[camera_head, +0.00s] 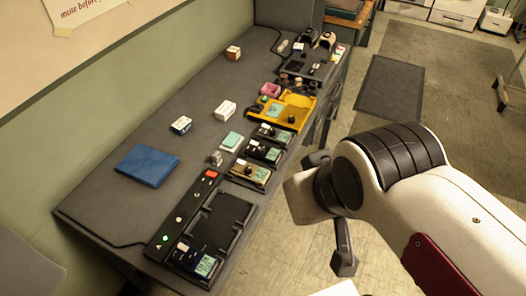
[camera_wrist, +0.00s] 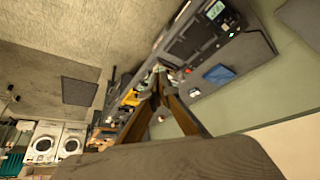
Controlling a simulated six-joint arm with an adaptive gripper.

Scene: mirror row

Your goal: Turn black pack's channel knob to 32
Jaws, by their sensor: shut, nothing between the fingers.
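A black pack (camera_head: 264,152) with a small greenish screen lies in the row on the grey bench, between a tan pack (camera_head: 249,174) and a yellow tray. Its knob is too small for its setting to be read. A dark navy pack (camera_head: 195,259) with a lit screen sits at the near end of the row; a pack with a screen also shows at the top of the wrist view (camera_wrist: 222,14). My gripper (camera_wrist: 160,76) is shut and empty, its fingers meeting in the wrist view. In the head view it hangs right of the bench, apart from the packs.
A black charging tray (camera_head: 222,219) and control strip (camera_head: 184,215) lie near the front. A yellow tray (camera_head: 296,101), blue book (camera_head: 147,165) and small boxes (camera_head: 225,110) lie on the bench. Wall stands left; open floor with a dark mat (camera_head: 391,86) lies right.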

